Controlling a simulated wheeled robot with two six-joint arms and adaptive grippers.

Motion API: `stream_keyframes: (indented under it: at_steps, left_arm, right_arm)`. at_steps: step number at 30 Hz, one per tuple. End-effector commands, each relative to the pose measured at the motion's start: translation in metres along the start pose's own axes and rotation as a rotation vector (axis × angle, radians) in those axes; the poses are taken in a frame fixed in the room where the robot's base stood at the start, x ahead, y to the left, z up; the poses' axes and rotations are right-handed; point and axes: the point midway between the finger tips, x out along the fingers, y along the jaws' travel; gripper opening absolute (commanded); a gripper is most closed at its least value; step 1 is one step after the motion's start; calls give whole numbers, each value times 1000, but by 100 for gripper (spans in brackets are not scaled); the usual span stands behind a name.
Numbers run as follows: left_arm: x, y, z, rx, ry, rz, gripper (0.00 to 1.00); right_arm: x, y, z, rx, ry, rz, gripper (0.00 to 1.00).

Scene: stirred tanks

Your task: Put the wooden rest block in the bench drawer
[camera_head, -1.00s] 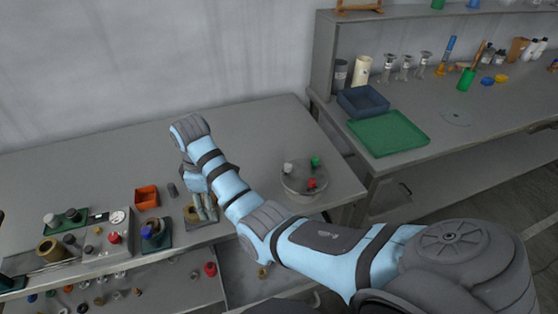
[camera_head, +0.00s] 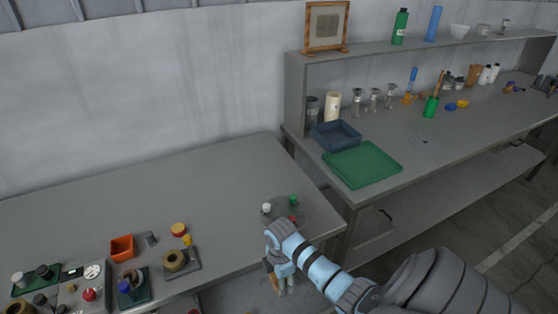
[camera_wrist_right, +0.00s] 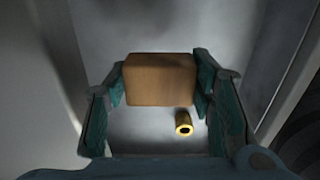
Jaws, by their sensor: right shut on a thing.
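The wooden rest block (camera_wrist_right: 160,80) is a plain brown block between the two fingers of my right gripper (camera_wrist_right: 160,85) in the wrist view. In the head view my right gripper (camera_head: 280,284) points down just off the front edge of the left bench, and only a brown sliver of the block (camera_head: 270,272) shows beside it. The gripper is shut on the block. Below it is the grey interior of the open bench drawer (camera_head: 238,294), partly hidden by my arm. A yellow hollow cylinder (camera_wrist_right: 183,124) lies on the drawer floor. My left gripper is out of view.
A round glass-like dish (camera_head: 287,212) with small coloured caps stands on the bench behind my arm. A ring on a grey plate (camera_head: 182,264), an orange box (camera_head: 122,248) and several small parts stand to the left. A green tray (camera_head: 362,164) lies on the right bench.

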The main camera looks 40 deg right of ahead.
Motion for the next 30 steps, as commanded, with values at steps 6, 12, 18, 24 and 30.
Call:
stream_keyframes:
  at_steps: [6, 12, 18, 24, 30]
  left_arm:
    - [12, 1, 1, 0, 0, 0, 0]
    - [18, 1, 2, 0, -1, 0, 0]
    - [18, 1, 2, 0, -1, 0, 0]
    - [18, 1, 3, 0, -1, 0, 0]
    - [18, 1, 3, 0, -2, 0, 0]
  right_arm:
    - [34, 0, 0, 2, 0, -1, 22]
    - [54, 1, -1, 1, 1, 1, 22]
    - [54, 1, -1, 1, 0, 1, 22]
    - [55, 0, 0, 1, 0, 1, 58]
    - [54, 1, 0, 1, 0, 1, 58]
